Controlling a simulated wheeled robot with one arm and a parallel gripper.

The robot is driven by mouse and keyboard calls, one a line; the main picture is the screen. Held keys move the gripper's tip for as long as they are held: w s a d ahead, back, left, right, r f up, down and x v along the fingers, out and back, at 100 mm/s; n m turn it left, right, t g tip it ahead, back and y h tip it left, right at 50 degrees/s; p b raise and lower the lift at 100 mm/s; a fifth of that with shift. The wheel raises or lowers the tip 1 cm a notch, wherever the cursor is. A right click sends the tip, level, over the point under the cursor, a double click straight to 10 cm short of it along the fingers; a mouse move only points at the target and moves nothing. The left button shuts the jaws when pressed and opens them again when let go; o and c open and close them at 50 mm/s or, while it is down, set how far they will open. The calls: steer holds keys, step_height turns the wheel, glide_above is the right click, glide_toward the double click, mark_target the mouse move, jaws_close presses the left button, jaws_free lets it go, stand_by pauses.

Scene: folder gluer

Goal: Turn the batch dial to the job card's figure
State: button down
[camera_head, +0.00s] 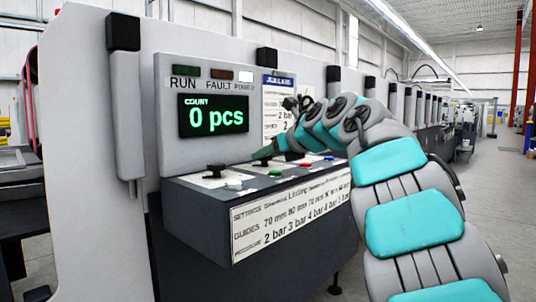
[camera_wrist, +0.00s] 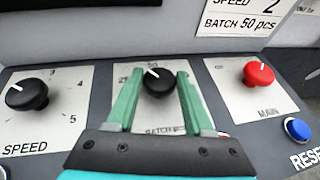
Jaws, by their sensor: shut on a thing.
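The black batch dial (camera_wrist: 158,84) sits on a pale scale plate in the wrist view, its white mark pointing up and slightly left. Some scale figures show at its left and top but are too small and partly covered to read surely. My gripper (camera_wrist: 159,70) has its green fingers on either side of the dial, shut on it. In the head view my gripper (camera_head: 264,153) reaches the panel and hides the dial. The job card (camera_wrist: 240,18) reads "BATCH 50 pcs"; in the head view the card (camera_head: 279,105) is partly behind my arm.
The black speed dial (camera_wrist: 27,93) is left of the batch dial. The red main switch (camera_wrist: 258,73) and blue reset button (camera_wrist: 297,129) are on the right. The display (camera_head: 213,115) reads 0 pcs. White (camera_head: 233,184), green (camera_head: 275,172) and red (camera_head: 305,164) buttons line the panel's front.

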steer(key=shift+r+m+h, duration=0.1)
steer(key=shift+m+h, duration=0.2)
steer(key=shift+h, duration=0.1)
steer(key=shift+s+m+t+h+p, duration=0.1)
steer(key=shift+m+t+h+p, duration=0.55)
steer(key=shift+m+t+h, duration=0.15)
steer(key=m+h, duration=0.2)
steer(key=shift+a+t+h, duration=0.2)
steer(key=shift+t+h, duration=0.2)
steer(key=shift+a+m+t+h, duration=0.15)
steer(key=shift+m+t+h, duration=0.15)
steer(key=shift+m+h, duration=1.1)
steer(key=shift+a+m+h, duration=0.15)
steer(key=shift+m+h, duration=0.25)
steer(key=shift+m, duration=0.1)
steer(key=shift+c, duration=1.6)
jaws_free()
steer(key=shift+s, duration=0.1)
